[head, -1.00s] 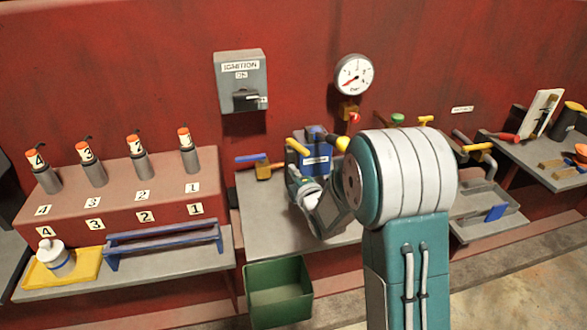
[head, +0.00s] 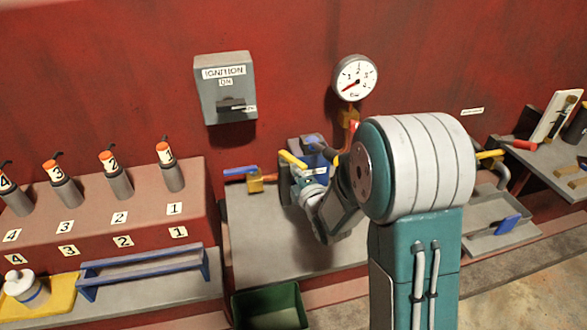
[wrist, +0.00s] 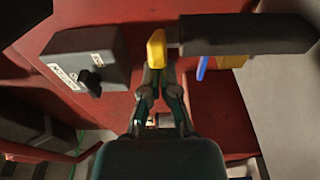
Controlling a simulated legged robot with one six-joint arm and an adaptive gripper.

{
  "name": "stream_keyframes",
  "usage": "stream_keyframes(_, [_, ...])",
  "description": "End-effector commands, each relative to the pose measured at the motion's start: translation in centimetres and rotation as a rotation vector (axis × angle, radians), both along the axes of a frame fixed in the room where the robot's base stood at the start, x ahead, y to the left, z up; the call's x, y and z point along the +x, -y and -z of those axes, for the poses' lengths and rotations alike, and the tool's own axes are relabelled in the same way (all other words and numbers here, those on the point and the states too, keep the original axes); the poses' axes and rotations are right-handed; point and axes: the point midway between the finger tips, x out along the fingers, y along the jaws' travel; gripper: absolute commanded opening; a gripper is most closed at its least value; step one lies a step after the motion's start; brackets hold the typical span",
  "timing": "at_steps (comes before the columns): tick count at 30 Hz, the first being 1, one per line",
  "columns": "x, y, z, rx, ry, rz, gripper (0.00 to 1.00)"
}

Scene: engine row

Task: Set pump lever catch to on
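A blue pump unit with a white label (head: 319,170) stands on the grey bench, partly hidden behind my arm. A yellow handle-like piece (head: 292,159) sticks up at its left, beside a dark bar. In the wrist view a yellow piece (wrist: 156,48) is right at my fingertips, with a thick dark bar (wrist: 250,34) running right from it. My gripper (wrist: 160,72) has its two fingers close together with a narrow gap. I cannot tell whether they grip the yellow piece or only touch it. In the head view my gripper (head: 299,178) is just below the yellow piece.
A grey ignition box (head: 226,88) and a round gauge (head: 354,77) are on the red wall. A blue-handled brass valve (head: 255,181) is left of my gripper. A green bin (head: 270,307) stands below the bench front. The bench (head: 255,235) is bare at left.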

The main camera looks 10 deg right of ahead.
Motion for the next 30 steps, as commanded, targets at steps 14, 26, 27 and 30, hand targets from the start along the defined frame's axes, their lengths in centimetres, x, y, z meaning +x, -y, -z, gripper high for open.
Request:
stream_keyframes(14, [0.0, 0.3, 0.0, 0.001, 0.000, -0.009, 0.00])
stream_keyframes(26, [0.3, 1.5, 0.1, -0.001, 0.000, -0.167, 0.00])
stream_keyframes(27, [0.3, 1.6, 0.1, -0.002, 0.000, -0.195, 0.00])
stream_keyframes(30, [0.5, 2.2, 0.1, -0.002, 0.002, -0.270, 0.00])
